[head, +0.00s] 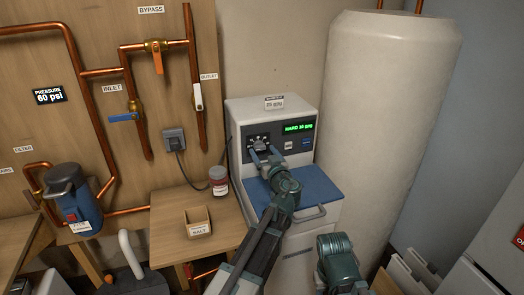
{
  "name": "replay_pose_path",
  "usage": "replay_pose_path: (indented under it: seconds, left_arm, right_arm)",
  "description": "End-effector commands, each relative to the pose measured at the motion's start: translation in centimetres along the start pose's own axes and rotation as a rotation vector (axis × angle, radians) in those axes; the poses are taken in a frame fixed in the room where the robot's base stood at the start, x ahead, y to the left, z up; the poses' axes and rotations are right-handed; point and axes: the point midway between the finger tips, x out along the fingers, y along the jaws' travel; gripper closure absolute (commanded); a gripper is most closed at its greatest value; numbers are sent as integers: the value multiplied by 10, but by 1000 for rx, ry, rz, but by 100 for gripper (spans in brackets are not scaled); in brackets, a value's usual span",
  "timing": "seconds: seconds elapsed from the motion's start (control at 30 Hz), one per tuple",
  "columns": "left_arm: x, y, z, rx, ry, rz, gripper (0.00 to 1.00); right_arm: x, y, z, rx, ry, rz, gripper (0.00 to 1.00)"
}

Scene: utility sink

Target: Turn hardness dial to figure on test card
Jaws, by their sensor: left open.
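The hardness dial (260,143) is a dark knob with pale marks on the grey panel of the white softener cabinet (238,112). The green display (298,127) beside it reads "HARD 10 GPG". The test card (274,102) is a small white label on top of the cabinet; its figure looks like 25 GPG but is tiny. My left gripper (264,153) is open at the dial, its fingertips close to the knob and partly covering it. I cannot tell whether they touch it. A teal part of my right arm shows at the bottom; its fingers are not visible.
A blue lid (318,185) with a grey handle juts out below the panel. A tall white tank (385,110) stands to the right. Copper pipes (190,60) run along the wall.

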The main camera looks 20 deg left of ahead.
Motion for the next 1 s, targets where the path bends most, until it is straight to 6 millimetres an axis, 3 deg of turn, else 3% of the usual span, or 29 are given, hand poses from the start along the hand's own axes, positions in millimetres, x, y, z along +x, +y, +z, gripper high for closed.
replay_pose_path:
  seconds: [0.2, 0.53, 1.0]
  left_arm:
    - [17, 0, 0, 0, 0, -1, 21]
    - [19, 0, 0, 0, 0, 0, 21]
    - [19, 0, 0, 0, 0, 0, 100]
  right_arm:
    - [0, 0, 0, 0, 0, 0, 50]
    - [0, 0, 0, 0, 0, 0, 50]
    - [0, 0, 0, 0, 0, 0, 50]
